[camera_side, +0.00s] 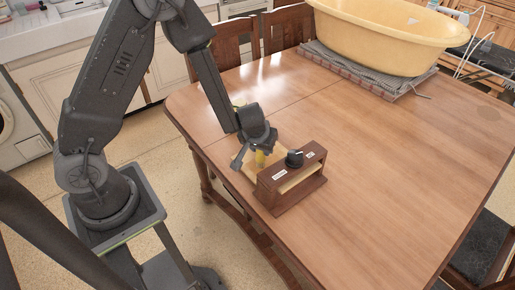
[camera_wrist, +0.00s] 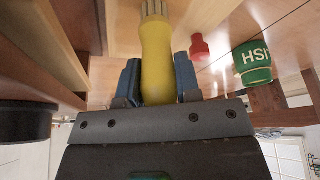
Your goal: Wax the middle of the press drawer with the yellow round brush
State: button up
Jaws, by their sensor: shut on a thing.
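My gripper (camera_side: 259,152) is shut on the yellow round brush (camera_side: 260,159), at the open back-left side of a small dark-wood dresser (camera_side: 284,192). In the wrist view the brush's yellow handle (camera_wrist: 157,55) stands between the blue jaw pads, its pale bristles (camera_wrist: 154,8) at the top edge. A pale wooden drawer part (camera_side: 249,166) shows beside the gripper in the side view. The bristles lie close to pale wood; I cannot tell whether they touch it, and their tips are out of frame.
A black knob (camera_side: 294,158) stands on the dresser top. The wrist view shows a red object (camera_wrist: 199,47) and a green jar (camera_wrist: 252,62) with inverted letters. A yellow tub (camera_side: 390,35) sits on folded cloth at the table's back. The table's right side is clear.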

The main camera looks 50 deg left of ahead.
jog(key=shift+w, duration=4.15)
jog(key=shift+s, duration=5.4)
jog(key=shift+w, duration=5.4)
jog(key=shift+s, duration=5.3)
jog(key=shift+s+r, duration=0.1)
jog(key=shift+s, duration=0.1)
notch_tip(320, 180, up, 8)
